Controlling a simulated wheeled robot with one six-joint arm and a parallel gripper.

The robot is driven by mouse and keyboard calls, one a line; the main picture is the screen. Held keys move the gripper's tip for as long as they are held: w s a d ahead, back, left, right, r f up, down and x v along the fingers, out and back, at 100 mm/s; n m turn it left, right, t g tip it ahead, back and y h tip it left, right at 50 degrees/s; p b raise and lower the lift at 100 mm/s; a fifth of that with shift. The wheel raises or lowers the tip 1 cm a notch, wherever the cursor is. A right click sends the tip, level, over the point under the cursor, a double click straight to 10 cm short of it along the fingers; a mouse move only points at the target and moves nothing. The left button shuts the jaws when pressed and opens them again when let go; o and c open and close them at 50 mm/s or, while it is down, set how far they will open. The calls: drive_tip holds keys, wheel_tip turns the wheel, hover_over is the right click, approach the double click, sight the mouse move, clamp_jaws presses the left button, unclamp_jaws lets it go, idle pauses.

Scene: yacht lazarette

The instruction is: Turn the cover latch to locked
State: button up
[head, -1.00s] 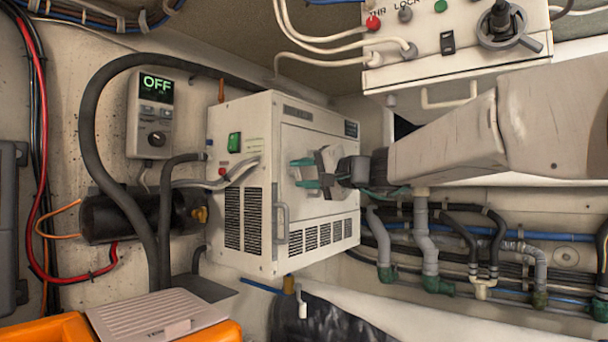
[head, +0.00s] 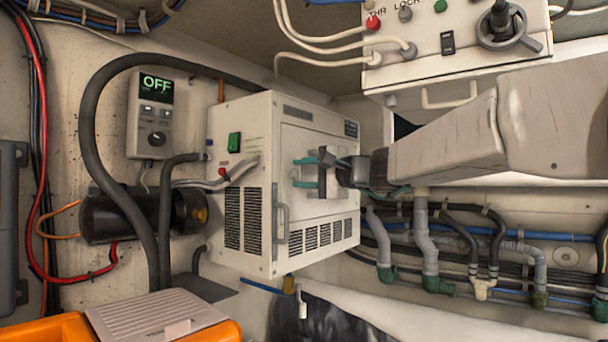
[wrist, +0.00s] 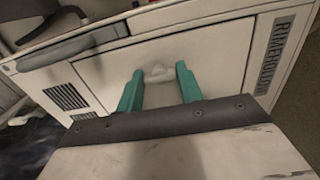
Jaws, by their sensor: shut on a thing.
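The cover (head: 300,140) is a pale panel on the front of a white box unit, and it also shows in the wrist view (wrist: 215,50). My gripper (head: 306,172) reaches it from the right, with teal fingers one above the other. In the wrist view my gripper (wrist: 160,69) has its fingers on either side of the small pale cover latch (wrist: 157,74), shut on it. In the head view the latch is hard to make out between the fingers. Its markings cannot be read.
A grey handle (head: 282,222) stands out left of the cover. A control panel (head: 460,40) with a lever hangs above my arm. Pipes (head: 430,250) run along the wall below it. An orange bin with a pale lid (head: 150,315) is at lower left.

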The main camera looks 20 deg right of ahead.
drive_tip(key=o, duration=1)
drive_tip(key=v, duration=0.8)
drive_tip(key=shift+w, duration=0.1)
